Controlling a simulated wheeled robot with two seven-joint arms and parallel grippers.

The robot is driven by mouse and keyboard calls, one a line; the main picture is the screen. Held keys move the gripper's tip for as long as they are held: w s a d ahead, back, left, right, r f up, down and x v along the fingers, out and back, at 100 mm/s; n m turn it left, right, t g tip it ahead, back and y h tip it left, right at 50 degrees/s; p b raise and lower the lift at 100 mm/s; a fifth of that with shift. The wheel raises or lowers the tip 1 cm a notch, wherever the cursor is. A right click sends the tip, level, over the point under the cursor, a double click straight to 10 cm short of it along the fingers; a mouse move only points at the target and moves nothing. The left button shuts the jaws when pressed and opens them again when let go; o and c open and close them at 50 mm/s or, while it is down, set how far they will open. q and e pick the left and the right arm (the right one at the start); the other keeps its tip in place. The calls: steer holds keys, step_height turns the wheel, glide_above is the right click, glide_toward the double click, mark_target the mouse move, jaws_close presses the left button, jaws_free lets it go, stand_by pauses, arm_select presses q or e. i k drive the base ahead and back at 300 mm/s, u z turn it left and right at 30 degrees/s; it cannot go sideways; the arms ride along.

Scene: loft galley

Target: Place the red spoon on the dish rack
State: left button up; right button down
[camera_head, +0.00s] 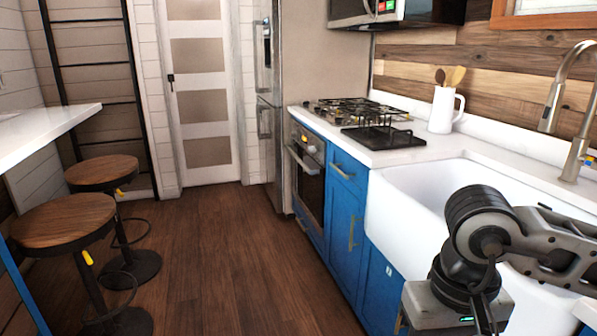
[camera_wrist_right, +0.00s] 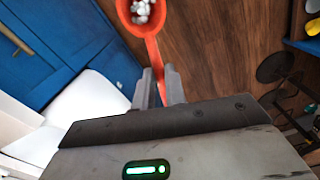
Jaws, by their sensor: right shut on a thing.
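The red spoon (camera_wrist_right: 152,45) shows in the right wrist view, its handle between the two fingers of my right gripper (camera_wrist_right: 160,86). My right gripper is shut on the handle. The spoon's bowl points away from the gripper over the wooden floor; whitish bits or openings show in it, I cannot tell which. In the head view my right arm comes in at the lower right, and its fingers and the spoon are out of frame. The black dish rack (camera_head: 383,137) stands on the white counter between stove and sink. My left gripper is not in view.
The white sink (camera_head: 412,190) lies right of the rack, with a metal faucet (camera_head: 571,110) above. A white utensil pitcher (camera_head: 441,110) stands behind the rack. The gas stove (camera_head: 350,108) is left of it. Blue cabinets (camera_head: 346,215) front the counter. Two stools (camera_head: 60,222) stand left; the floor between is clear.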

mark_target(389, 139)
steer(key=u, duration=0.55)
steer(key=i, duration=1.75)
steer(key=z, duration=0.15)
